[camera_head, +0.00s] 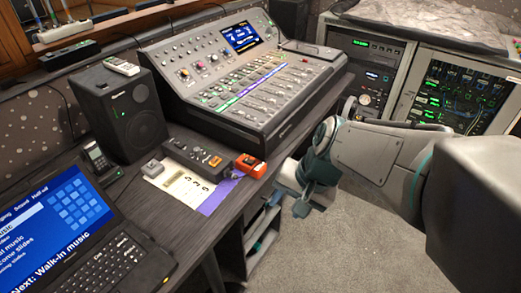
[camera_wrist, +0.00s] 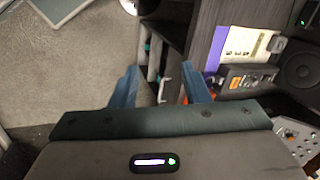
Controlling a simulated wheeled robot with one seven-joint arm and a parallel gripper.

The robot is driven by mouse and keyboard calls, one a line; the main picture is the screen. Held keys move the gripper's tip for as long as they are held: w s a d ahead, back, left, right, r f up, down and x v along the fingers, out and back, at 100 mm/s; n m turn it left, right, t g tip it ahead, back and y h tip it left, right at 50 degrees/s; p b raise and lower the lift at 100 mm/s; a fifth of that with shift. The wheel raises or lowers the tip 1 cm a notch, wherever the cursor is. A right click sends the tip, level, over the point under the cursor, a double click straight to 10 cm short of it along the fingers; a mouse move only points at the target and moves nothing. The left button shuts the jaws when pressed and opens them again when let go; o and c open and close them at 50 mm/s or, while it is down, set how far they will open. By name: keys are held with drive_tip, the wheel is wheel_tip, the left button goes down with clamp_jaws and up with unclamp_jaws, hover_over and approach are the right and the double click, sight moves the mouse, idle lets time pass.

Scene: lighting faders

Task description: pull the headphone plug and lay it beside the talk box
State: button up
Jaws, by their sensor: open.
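A dark box with orange buttons, which looks like the talk box (camera_head: 198,157), sits on the desk in front of the mixing console. It also shows at the right of the wrist view (camera_wrist: 247,77). An orange-red block (camera_head: 250,166) sits at its right end, near the desk's front edge. I cannot make out the headphone plug for certain; it is too small or hidden. My gripper (camera_head: 290,197) is beyond the desk's front edge, to the right of and below the box. In the wrist view its two blue fingers (camera_wrist: 160,78) are apart with nothing between them.
Paper sheets and a purple strip (camera_head: 220,195) lie before the box. A speaker (camera_head: 120,110), handset (camera_head: 97,157) and laptop (camera_head: 85,235) stand left. The mixing console (camera_head: 240,85) is behind, equipment racks (camera_head: 455,95) right. Carpet (camera_head: 330,250) lies below the gripper.

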drive_tip(key=w+a+f+m+t+y+b, duration=0.1)
drive_tip(key=w+a+f+m+y+b, duration=0.45)
drive_tip(key=w+f+m, duration=0.35)
drive_tip(key=m+t+b, duration=0.4)
drive_tip(key=m+t, duration=0.1)
drive_tip(key=m, duration=0.7)
approach(237, 177)
drive_tip(key=shift+y, duration=0.45)
drive_tip(key=b+x, duration=0.1)
drive_tip(key=x, duration=0.2)
drive_tip(key=b+x, duration=0.2)
drive_tip(key=x, duration=0.2)
drive_tip(key=shift+w+f, duration=0.25)
drive_tip(key=shift+f, duration=0.2)
drive_tip(key=shift+w+a+f+b, duration=0.15)
drive_tip(key=shift+w+a+b, duration=0.3)
drive_tip(key=shift+a+b, duration=0.15)
clamp_jaws()
drive_tip(key=shift+s+d, duration=0.1)
drive_tip(key=shift+d, duration=0.05)
drive_tip(key=shift+s+d, duration=0.7)
drive_tip(key=shift+d, duration=0.15)
drive_tip(key=shift+s+d, duration=0.65)
drive_tip(key=shift+d, duration=0.2)
